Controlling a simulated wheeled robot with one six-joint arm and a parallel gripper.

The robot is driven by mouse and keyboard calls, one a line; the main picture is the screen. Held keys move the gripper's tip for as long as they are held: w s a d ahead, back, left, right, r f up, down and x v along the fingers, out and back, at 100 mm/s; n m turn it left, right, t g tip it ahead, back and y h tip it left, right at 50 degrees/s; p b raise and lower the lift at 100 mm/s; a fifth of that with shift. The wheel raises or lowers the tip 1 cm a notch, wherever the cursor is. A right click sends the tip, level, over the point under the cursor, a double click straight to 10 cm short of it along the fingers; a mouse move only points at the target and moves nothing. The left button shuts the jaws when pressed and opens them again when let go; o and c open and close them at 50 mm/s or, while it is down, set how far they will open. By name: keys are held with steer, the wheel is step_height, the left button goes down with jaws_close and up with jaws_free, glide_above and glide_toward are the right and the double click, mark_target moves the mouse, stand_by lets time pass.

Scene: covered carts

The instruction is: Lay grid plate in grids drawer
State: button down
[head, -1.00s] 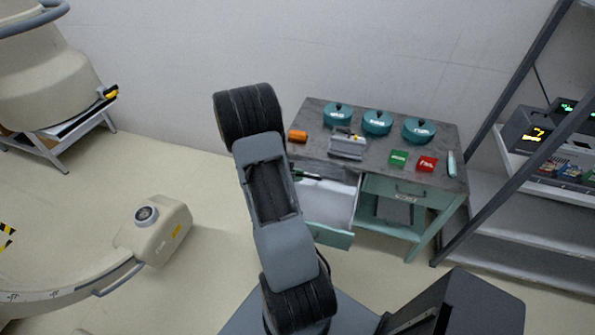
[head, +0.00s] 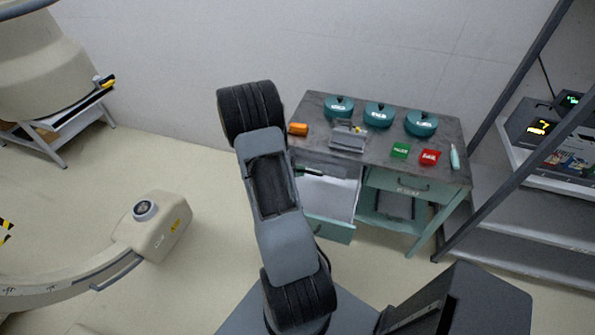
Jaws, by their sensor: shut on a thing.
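An open drawer with a pale inside and a green front (head: 331,231) juts from the left of the green cart (head: 452,184). A shut drawer with a dark handle (head: 400,184) is to its right. Their labels are too small to read, so I cannot tell which is the grids drawer. A thin dark green-black piece (head: 309,171) shows at the open drawer's back left, partly behind my arm. I cannot tell whether it is the grid plate. My gripper is hidden behind my own arm links.
On the cart top stand several teal lidded pots (head: 379,115), a grey holder (head: 348,138), an orange block (head: 298,129), a green box (head: 400,150), a red box (head: 429,157) and a pale bottle (head: 454,158). A rack (head: 487,197) stands close on the right.

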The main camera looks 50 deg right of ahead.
steer(key=w+d+f+b, duration=0.2)
steer(key=d+f+b, duration=0.6)
steer(key=f, duration=0.5)
steer(key=shift+w+d+b, duration=0.2)
steer(key=shift+w+b, duration=0.15)
steer(key=shift+b, duration=0.95)
steer(key=c, duration=1.1)
jaws_free()
steer(key=shift+f, duration=0.1)
steer(key=shift+a, duration=0.1)
steer(key=v, duration=1.3)
steer(key=shift+w+a+b, duration=0.15)
steer(key=shift+a+b, duration=0.1)
steer(key=shift+b, duration=0.2)
